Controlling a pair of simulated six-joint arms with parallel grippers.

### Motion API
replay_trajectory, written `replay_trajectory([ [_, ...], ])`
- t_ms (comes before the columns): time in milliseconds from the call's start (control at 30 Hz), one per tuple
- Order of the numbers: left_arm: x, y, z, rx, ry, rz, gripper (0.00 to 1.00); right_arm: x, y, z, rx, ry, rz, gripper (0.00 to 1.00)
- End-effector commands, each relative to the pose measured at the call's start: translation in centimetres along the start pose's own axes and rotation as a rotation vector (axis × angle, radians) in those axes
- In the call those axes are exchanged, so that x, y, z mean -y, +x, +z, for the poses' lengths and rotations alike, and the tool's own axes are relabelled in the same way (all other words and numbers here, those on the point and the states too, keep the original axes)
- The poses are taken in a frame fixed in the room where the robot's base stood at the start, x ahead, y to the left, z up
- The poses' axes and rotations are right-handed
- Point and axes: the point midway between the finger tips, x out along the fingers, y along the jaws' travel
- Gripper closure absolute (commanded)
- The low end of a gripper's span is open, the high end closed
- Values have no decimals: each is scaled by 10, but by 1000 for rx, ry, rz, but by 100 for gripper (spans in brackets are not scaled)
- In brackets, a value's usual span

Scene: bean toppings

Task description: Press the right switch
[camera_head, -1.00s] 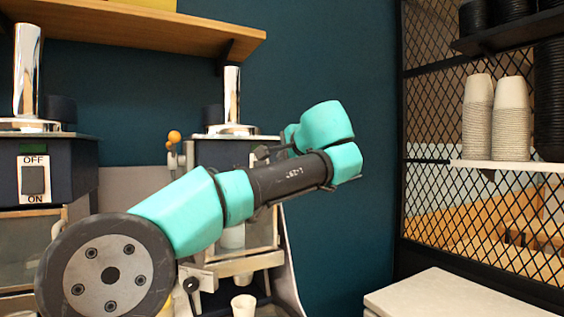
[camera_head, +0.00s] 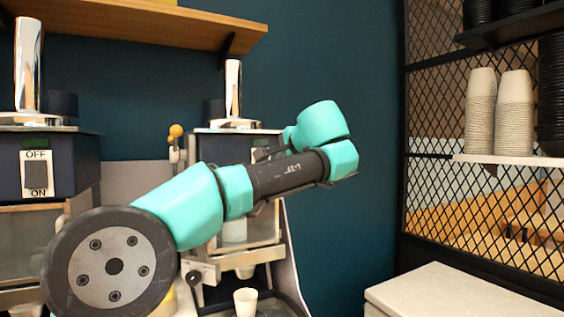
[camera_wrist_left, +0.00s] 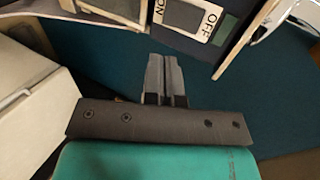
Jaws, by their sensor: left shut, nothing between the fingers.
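The right machine (camera_head: 239,124), dark with a silver cylinder on top, stands behind my left arm in the head view. Its switch is hidden there by the arm. In the left wrist view a switch (camera_wrist_left: 184,17) on a white plate marked OFF and ON shows at the top, beyond the fingertips. My left gripper (camera_wrist_left: 164,60) is shut and empty, with a visible gap between it and the switch. The left machine's switch (camera_head: 36,176) shows at far left. My right gripper is out of view.
A paper cup (camera_head: 245,301) stands below the right machine. A pale counter (camera_head: 440,290) is at lower right. Stacks of paper cups (camera_head: 513,115) stand on a shelf behind black mesh. A wooden shelf (camera_head: 160,28) hangs above the machines.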

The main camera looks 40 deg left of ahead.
Motion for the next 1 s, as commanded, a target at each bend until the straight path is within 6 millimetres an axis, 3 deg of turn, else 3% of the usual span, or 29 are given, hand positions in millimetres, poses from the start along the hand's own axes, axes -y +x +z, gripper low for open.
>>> replay_trajectory([
  [600, 5, 101, 0, 3, 0, 0, 100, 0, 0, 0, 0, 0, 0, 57],
  [800, 10, 118, 1, 1, 0, 0, 100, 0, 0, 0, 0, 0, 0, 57],
  [1000, 11, 121, 0, 0, 1, 0, 100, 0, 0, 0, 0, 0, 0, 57],
])
